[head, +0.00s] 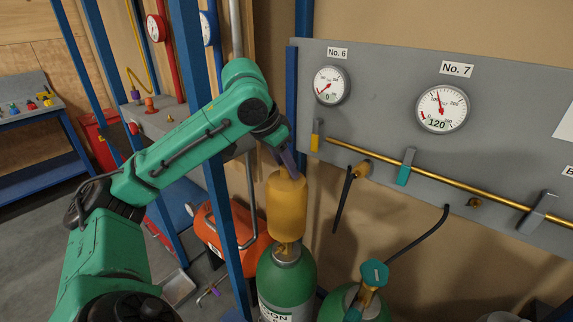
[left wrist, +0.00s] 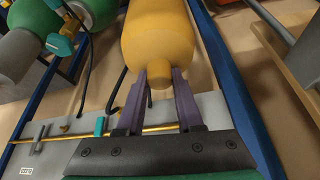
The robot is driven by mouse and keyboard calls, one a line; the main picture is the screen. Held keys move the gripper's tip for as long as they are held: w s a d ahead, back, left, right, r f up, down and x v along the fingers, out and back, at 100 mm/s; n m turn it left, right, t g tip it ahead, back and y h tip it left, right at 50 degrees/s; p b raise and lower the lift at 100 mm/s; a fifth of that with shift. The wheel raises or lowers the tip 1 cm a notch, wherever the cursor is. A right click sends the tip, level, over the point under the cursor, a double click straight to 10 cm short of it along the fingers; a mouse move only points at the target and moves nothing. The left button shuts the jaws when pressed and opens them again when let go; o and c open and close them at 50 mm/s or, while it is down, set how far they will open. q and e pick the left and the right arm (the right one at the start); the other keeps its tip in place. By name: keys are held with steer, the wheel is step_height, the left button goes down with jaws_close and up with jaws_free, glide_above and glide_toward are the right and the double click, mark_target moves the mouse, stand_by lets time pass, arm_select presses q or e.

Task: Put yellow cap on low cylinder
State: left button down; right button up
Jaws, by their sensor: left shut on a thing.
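The yellow cap (head: 288,208) hangs upright from my left gripper (head: 287,167). In the left wrist view, the purple fingers of my left gripper (left wrist: 160,82) are shut on the small knob of the yellow cap (left wrist: 158,30). A green cylinder (head: 286,278) stands directly below the cap in the head view. Its brass valve (head: 287,249) shows just under the cap's lower rim; I cannot tell whether the cap surrounds part of it. A second green cylinder (head: 377,304) stands to the right, lower in the picture. My right gripper is not in view.
A teal-topped regulator (head: 372,277) with a black hose (head: 420,238) sits on the right cylinder. A grey gauge panel (head: 400,130) with a brass pipe stands behind. A blue post (head: 217,165) rises close beside my left arm. An orange tank (head: 228,232) lies behind it.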

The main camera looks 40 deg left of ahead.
mark_target(287, 177)
arm_select(q)
steer(key=shift+f+b, duration=1.2)
steer(key=shift+f, duration=0.4)
steer(key=shift+f+b, duration=3)
steer(key=shift+f, duration=0.1)
steer(key=shift+s, duration=0.1)
steer(key=shift+c, duration=2.4)
jaws_free()
steer(key=shift+f, duration=0.1)
